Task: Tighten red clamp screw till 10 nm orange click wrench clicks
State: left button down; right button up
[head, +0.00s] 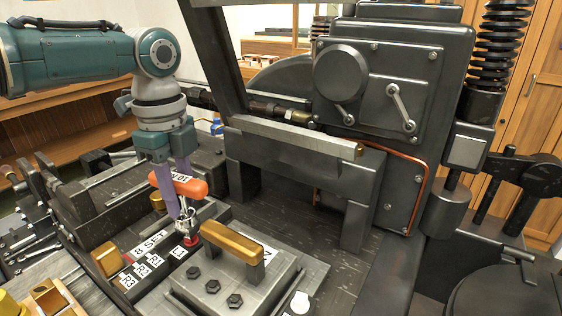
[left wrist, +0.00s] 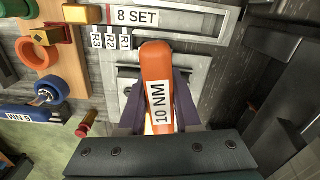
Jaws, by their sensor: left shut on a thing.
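The orange click wrench (head: 187,187), labelled 10 NM, is in my left gripper (head: 177,197). The purple fingers are shut on its orange handle. The wrench's metal lower end (head: 183,222) points down at the red clamp screw (head: 191,240). It appears to meet the screw; exact seating is too small to tell. In the left wrist view the wrench's orange handle (left wrist: 156,65) lies between the two fingers (left wrist: 158,110), and it hides the clamp screw below. My right gripper is in neither view.
A brass-coloured bar (head: 232,243) stands on a bolted metal plate (head: 213,287) beside the screw. An "8 SET" label strip (head: 150,243) lies left of it. The large dark press (head: 380,90) fills the back right. Several tools (head: 35,240) lie at the left.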

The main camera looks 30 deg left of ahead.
pick_arm(q)
jog(key=shift+f+b, duration=0.65)
jog(key=shift+f, duration=0.3)
jog(key=shift+r+n+p, duration=0.15)
jog(key=shift+n+p, duration=0.15)
jog(key=shift+p, duration=0.05)
jog(key=n+p, duration=0.2)
jog(key=n, duration=0.1)
jog(key=n+p, duration=0.2)
jog(key=n, duration=0.2)
jog(key=shift+s+d+r, duration=0.1)
jog(key=shift+r, duration=0.05)
jog(key=shift+n, duration=0.9)
jog(key=shift+f+n, duration=0.25)
jog(key=shift+n, duration=0.25)
jog(key=shift+f, duration=0.1)
